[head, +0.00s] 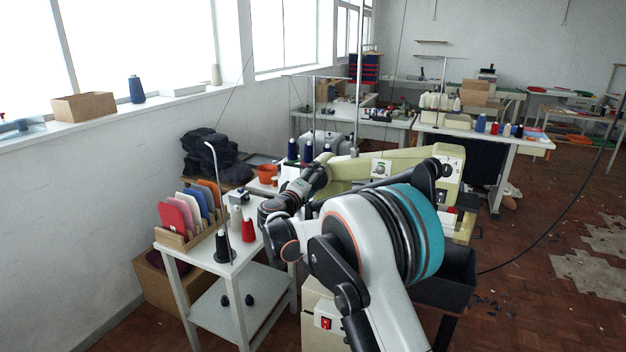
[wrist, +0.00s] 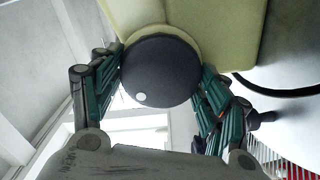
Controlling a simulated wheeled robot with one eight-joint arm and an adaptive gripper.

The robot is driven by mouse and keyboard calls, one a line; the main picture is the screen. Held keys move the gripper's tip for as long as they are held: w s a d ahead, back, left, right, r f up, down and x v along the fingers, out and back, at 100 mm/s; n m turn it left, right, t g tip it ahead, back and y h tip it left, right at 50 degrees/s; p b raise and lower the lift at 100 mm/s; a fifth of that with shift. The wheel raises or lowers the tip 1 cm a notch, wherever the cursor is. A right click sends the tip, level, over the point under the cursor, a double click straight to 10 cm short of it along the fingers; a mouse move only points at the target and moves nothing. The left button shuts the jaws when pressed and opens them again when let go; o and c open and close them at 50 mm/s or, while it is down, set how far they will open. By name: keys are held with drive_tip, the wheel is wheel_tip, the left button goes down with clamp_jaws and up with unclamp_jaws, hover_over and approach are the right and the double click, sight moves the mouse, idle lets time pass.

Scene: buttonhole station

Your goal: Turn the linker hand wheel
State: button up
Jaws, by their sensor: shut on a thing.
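The hand wheel (wrist: 158,72) is a dark round disc with a white dot near its lower left edge, in the upper middle of the wrist view. It sits on the end of a pale yellow-green machine body (wrist: 215,28). My gripper (wrist: 160,85) has its green-sided fingers on the left and right of the wheel, shut on it. In the head view, the pale green machine (head: 400,163) stands behind my arm. My arm hides the wheel there, and my gripper (head: 308,180) is only partly visible.
A dark bin (head: 452,280) is at the right. Red-brown floor is open farther right.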

drive_tip(key=shift+d+m, duration=0.1)
drive_tip(key=shift+m, duration=4)
drive_tip(key=o, duration=1.1)
drive_tip(key=shift+c, duration=0.2)
drive_tip(key=v, duration=1.2)
